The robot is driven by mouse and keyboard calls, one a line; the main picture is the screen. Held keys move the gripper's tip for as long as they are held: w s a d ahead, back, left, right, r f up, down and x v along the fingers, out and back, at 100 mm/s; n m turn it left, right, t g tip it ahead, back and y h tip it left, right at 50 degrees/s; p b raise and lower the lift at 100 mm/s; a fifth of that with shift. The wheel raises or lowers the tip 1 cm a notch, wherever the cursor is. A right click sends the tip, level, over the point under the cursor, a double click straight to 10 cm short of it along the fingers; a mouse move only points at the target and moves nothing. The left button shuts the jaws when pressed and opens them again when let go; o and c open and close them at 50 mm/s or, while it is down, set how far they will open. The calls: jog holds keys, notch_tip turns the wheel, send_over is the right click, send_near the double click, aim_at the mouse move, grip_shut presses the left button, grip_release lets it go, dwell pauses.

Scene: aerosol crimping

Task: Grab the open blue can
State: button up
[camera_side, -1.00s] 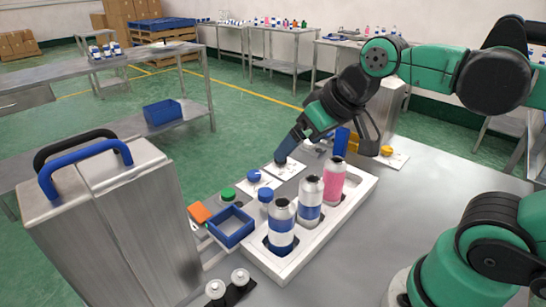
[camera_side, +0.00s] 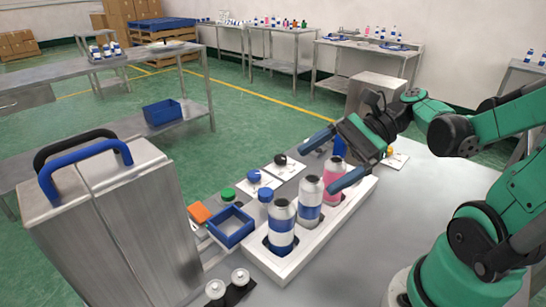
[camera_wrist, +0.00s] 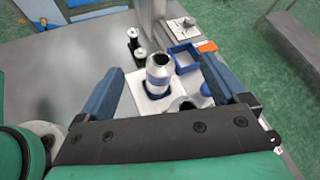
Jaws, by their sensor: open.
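Two blue-and-white cans with dark open tops stand upright in a white tray (camera_side: 343,223): a front can (camera_side: 281,238) and a middle can (camera_side: 310,207). A pink-and-white can (camera_side: 331,193) stands behind them in the same row. My gripper (camera_side: 334,160) is open and empty, with blue fingers spread on either side of the pink can's top in the side view. In the wrist view, the front blue can (camera_wrist: 158,76) shows between the fingers, farther out. Another can top (camera_wrist: 184,104) is close to the palm, mostly hidden by my gripper.
A blue open box (camera_side: 232,228) and orange block (camera_side: 199,212) are left of the tray. Blue- and green-capped items and a white plate (camera_side: 284,168) are beside it. A tall metal cabinet (camera_side: 110,225) is at left. The table right of the tray is clear.

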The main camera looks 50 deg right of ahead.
aim_at(290, 202)
jog(key=shift+w+a+f, duration=0.4)
jog(key=shift+a+f, duration=0.35)
jog(key=shift+f, duration=0.2)
jog(key=shift+w+a+f, duration=0.35)
jog(key=shift+a+f, duration=0.45)
jog(key=shift+f, duration=0.2)
jog(key=shift+w+a+f, duration=0.4)
jog(key=shift+a+f, duration=0.35)
jog(key=shift+f, duration=0.2)
jog(key=shift+c, duration=0.2)
grip_shut()
